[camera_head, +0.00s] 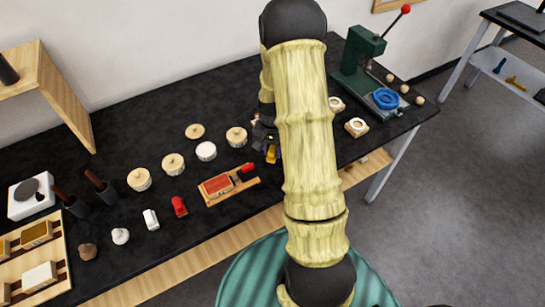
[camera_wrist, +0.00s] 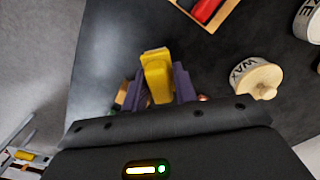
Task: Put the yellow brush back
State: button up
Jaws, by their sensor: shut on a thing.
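The yellow brush (camera_wrist: 157,75) shows in the wrist view as a yellow block between the two purple fingers of my gripper (camera_wrist: 160,88), which is shut on it. In the head view, my gripper (camera_head: 264,143) is partly hidden by my arm, with a bit of the yellow brush (camera_head: 272,154) showing below it, over the black table. I cannot tell whether the brush touches the table. A wooden holder (camera_head: 207,200) with red pieces lies just left of my gripper; its corner (camera_wrist: 222,22) shows at the top of the wrist view.
The black table (camera_head: 110,225) carries several lidded jars, one labelled WAX (camera_wrist: 257,78). A red piece (camera_head: 179,206) and a white piece (camera_head: 150,219) stand left of the holder. A green press (camera_head: 357,68) stands at the back right. A wooden tray (camera_head: 62,262) is at far left.

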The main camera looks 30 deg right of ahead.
aim_at(272, 158)
jog(key=shift+f, duration=0.1)
jog(key=shift+f+p, duration=0.4)
jog(key=shift+f, duration=1.55)
jog(key=shift+f, duration=0.25)
jog(key=o, duration=0.9)
jog(key=shift+r, duration=0.1)
jog(key=shift+o, duration=0.2)
notch_tip(272, 158, up, 12)
jog(key=shift+r+b, duration=0.2)
jog(key=shift+b, duration=0.9)
